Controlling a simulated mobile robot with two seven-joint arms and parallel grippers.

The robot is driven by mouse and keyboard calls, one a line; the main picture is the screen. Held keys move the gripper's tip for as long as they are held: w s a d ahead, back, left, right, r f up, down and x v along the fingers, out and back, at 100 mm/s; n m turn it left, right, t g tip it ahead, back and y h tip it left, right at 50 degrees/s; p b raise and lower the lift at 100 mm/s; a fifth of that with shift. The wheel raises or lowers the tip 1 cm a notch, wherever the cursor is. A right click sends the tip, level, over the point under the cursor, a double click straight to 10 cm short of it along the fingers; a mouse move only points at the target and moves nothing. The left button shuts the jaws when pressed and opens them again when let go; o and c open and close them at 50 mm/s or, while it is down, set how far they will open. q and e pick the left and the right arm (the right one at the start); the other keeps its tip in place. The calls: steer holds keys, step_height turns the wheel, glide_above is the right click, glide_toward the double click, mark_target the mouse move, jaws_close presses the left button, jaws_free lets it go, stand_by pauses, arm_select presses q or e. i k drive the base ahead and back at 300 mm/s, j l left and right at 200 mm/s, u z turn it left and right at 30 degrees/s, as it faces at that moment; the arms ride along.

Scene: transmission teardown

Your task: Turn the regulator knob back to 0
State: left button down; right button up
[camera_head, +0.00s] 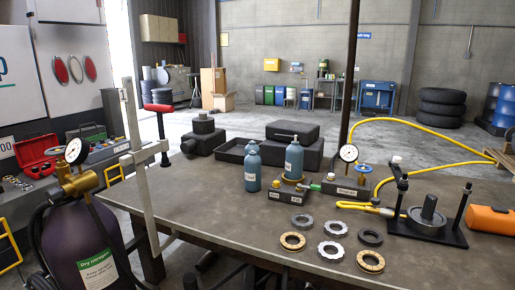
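A brass regulator (80,185) with a white round gauge (73,151) sits on top of a dark purple cylinder (82,240) labelled "Dry nitrogen" at the lower left. Its knob is too small to make out clearly, and I cannot read its setting. On the bench, a second white gauge (348,153) stands on a grey block (345,187). A blue round knob (363,168) is just right of that gauge. Both gauges are too small to read. Neither of my grippers shows in the head view.
The bench (215,205) holds blue bottles (294,158), several rings (331,251), a black press fixture (428,216) and an orange case (490,221). A yellow hose (420,125) arches over the right side.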

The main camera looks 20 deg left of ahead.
mark_target(54, 195)
steer(key=u, duration=1.6)
